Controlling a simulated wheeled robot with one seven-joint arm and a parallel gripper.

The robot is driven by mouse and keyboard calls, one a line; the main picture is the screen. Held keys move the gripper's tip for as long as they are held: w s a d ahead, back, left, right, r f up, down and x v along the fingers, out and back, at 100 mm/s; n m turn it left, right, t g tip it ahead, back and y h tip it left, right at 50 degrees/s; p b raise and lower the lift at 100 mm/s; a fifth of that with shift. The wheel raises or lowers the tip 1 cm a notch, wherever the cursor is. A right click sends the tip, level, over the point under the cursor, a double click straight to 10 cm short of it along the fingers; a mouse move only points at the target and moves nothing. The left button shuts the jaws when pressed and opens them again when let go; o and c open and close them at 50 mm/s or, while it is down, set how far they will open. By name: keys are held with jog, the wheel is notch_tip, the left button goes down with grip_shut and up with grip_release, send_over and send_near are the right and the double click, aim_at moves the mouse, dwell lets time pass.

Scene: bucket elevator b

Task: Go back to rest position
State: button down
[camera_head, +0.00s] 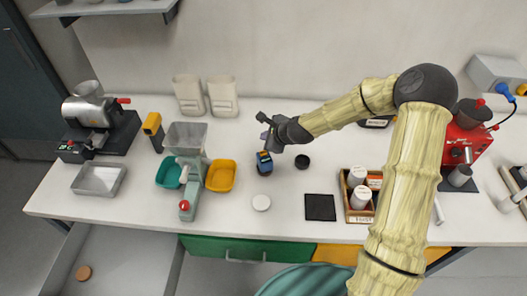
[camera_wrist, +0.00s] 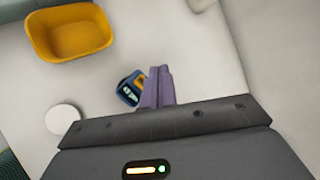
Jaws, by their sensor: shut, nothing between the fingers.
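My gripper (camera_head: 267,138) is above the worktop, near its middle, at the end of my bamboo-textured arm. In the wrist view, its fingers (camera_wrist: 158,86) are together with nothing between them. A small blue device with a lit display (camera_head: 264,163) stands on the worktop below the gripper. In the wrist view, the blue device (camera_wrist: 130,88) is beside the fingers, to their left, partly hidden by them. I cannot tell how far above it the fingers are.
The white worktop (camera_head: 285,215) holds a bucket mill (camera_head: 188,150), a yellow bin (camera_head: 221,175), a round white lid (camera_head: 261,202), a black mat (camera_head: 320,207), a wooden box of jars (camera_head: 347,195) and a red machine (camera_head: 463,140). A drawer (camera_head: 125,255) stands open at lower left.

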jog(key=s+d+r+n+g+h, duration=0.1)
jog(key=s+d+r+n+h, duration=0.1)
jog(key=s+d+n, duration=0.3)
jog(key=s+d+r+n+g+h, duration=0.2)
jog(key=s+d+r+n, duration=0.2)
jog(key=s, duration=0.8)
jog(key=s+d+r+n+g+h, duration=0.1)
jog(key=s+d+r+n+h, duration=0.1)
jog(key=s+d+n, duration=0.5)
jog(key=s+r+n, duration=0.1)
jog(key=s+n, duration=0.1)
jog(key=n, duration=0.1)
jog(key=shift+s+d+r, duration=0.25)
jog(key=shift+s+d, duration=0.05)
jog(key=shift+d, duration=0.1)
jog(key=shift+w, duration=0.1)
